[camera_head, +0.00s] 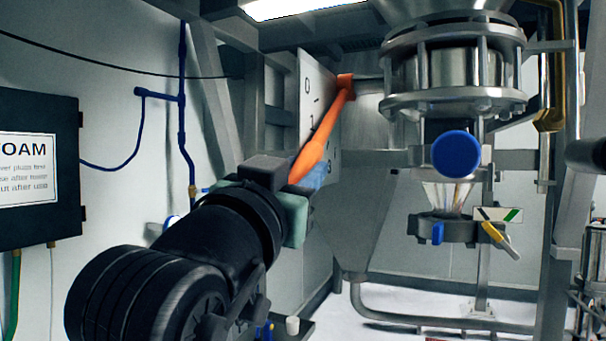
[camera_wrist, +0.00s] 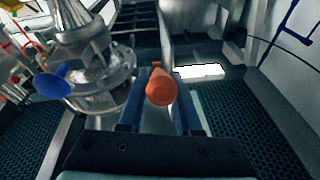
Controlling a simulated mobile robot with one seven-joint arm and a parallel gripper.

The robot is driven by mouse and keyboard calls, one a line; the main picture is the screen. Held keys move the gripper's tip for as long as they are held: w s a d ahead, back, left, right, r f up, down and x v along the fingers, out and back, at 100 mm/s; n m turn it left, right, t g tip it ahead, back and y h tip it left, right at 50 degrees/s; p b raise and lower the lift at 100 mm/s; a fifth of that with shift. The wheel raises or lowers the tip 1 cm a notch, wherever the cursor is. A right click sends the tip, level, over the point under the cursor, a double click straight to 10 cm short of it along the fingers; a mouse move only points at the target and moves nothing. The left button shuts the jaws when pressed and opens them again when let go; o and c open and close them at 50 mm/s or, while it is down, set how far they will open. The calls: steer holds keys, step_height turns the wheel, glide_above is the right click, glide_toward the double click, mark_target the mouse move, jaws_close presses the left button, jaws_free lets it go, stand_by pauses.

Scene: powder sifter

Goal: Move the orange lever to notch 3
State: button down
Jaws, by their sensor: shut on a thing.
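The orange lever (camera_head: 323,135) slants from its pivot at the upper right of the white notch plate (camera_head: 318,95) down to the left. Its lower end is at my gripper (camera_head: 300,178), which comes up from the lower left. In the wrist view the lever's rounded orange end (camera_wrist: 161,88) sits between the two blue fingers of my gripper (camera_wrist: 163,100), which is shut on it. The plate shows a 0 near its top and a 3 low down, near the lever's end. The marks between are partly hidden by the lever.
A steel sifter (camera_head: 455,75) with a blue round knob (camera_head: 459,154) stands to the right of the lever. Below it is a clamp with a yellow handle (camera_head: 500,240). A dark FOAM box (camera_head: 40,215) hangs on the left wall. Steel frame posts stand behind the plate.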

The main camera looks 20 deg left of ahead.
steer(key=c, duration=0.6)
jaws_free()
steer(key=b+v, duration=0.3)
steer(key=v, duration=1)
